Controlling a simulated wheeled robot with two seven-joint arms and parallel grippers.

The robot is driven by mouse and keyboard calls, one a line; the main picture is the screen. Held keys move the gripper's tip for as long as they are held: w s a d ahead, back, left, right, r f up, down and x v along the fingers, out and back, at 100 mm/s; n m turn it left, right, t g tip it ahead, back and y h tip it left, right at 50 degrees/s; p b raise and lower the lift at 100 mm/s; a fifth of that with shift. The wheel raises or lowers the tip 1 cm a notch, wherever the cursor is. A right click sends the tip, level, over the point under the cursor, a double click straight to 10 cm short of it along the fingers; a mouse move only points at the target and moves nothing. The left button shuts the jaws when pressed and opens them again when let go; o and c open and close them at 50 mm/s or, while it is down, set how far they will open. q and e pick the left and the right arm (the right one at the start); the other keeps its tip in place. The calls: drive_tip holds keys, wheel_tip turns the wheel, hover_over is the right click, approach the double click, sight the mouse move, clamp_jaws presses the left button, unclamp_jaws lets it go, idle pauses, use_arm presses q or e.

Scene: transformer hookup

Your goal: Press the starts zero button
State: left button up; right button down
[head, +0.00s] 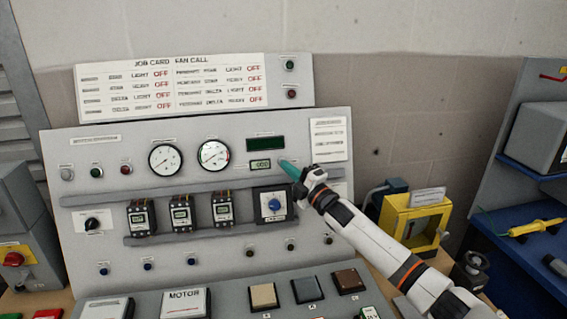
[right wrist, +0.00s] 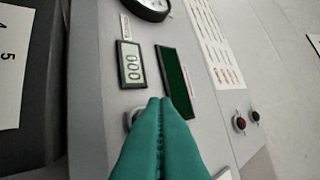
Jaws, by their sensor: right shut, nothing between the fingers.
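The starts counter (head: 261,165) reads 000 on the upright panel, below a dark green display (head: 265,143). In the right wrist view the counter (right wrist: 130,65) and the green display (right wrist: 177,82) lie just beyond my fingertips. A small round button (right wrist: 129,117) beside the counter is mostly hidden behind my fingers; its label cannot be read. My right gripper (head: 286,168) is shut and empty, its teal fingertips just right of the counter in the head view. In the right wrist view the fingertips (right wrist: 160,101) overlap the button's edge; contact cannot be told. My left gripper is out of view.
Two gauges (head: 214,155) and a grey ledge (head: 160,193) are left of and below the fingertips. A yellow box (head: 412,222) stands right of the panel, near my right arm.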

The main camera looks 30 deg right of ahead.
drive_tip(key=shift+s+a+r+p, duration=0.1)
drive_tip(key=shift+s+r+p, duration=0.15)
drive_tip(key=shift+p, duration=0.15)
drive_tip(key=s+p, duration=0.1)
drive_tip(key=s+r, duration=0.1)
drive_tip(key=s+a+p, duration=0.1)
drive_tip(key=s, duration=0.1)
drive_tip(key=shift+r+p, duration=0.15)
drive_tip(key=shift+p, duration=0.2)
idle(0.4)
